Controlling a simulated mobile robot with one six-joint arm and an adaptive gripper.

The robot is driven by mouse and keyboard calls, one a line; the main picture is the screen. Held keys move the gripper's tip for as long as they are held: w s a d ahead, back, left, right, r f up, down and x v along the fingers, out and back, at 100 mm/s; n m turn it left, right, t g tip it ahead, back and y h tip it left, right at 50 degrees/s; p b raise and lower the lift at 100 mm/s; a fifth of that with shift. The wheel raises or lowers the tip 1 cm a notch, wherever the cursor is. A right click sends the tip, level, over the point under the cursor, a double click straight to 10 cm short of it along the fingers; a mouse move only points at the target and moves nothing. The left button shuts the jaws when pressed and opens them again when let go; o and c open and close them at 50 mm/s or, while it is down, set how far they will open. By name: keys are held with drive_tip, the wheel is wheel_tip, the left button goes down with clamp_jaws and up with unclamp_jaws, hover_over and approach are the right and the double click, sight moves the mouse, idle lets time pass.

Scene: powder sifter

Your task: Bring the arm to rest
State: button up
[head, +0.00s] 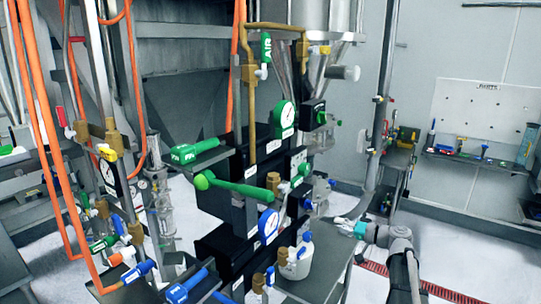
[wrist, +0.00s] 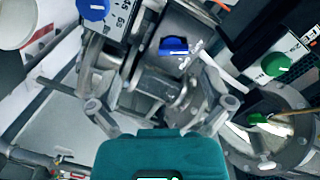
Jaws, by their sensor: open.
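My gripper (head: 343,224) is at the right of the sifter machine in the head view, with my arm (head: 392,240) reaching in from the lower right. It is small there and stands close to the machine's right side. In the wrist view, my gripper (wrist: 160,75) has its two fingers spread wide apart, and nothing is held between them. Metal machine parts and a blue knob (wrist: 174,45) show beyond the fingers. I cannot tell how far the fingertips are from these parts.
The sifter's dark frame carries a green lever (head: 240,187), gauges and valves. A white jug (head: 296,262) stands on a grey table (head: 328,280) below my gripper. Orange hoses (head: 45,140) hang at left. White floor (head: 450,250) is open at right.

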drive_tip(key=s+a+f+g+h+b, duration=0.1)
drive_tip(key=s+a+f+g+b, duration=0.15)
drive_tip(key=f, duration=0.35)
drive_tip(key=s+a+f+g+h+b, duration=0.1)
drive_tip(key=s+a+f+g, duration=0.1)
drive_tip(key=a+f, duration=0.25)
drive_tip(key=s+f+g+h+b, duration=0.2)
drive_tip(key=s+f+h+b, duration=0.3)
drive_tip(key=s+f, duration=0.3)
drive_tip(key=s+a+f+g+h+b, duration=0.1)
drive_tip(key=s+f+g+h+b, duration=0.2)
drive_tip(key=f, duration=1)
drive_tip(key=s+h+b, duration=0.2)
drive_tip(key=s+h, duration=0.2)
drive_tip(key=s, duration=0.1)
drive_tip(key=shift+n, duration=0.4)
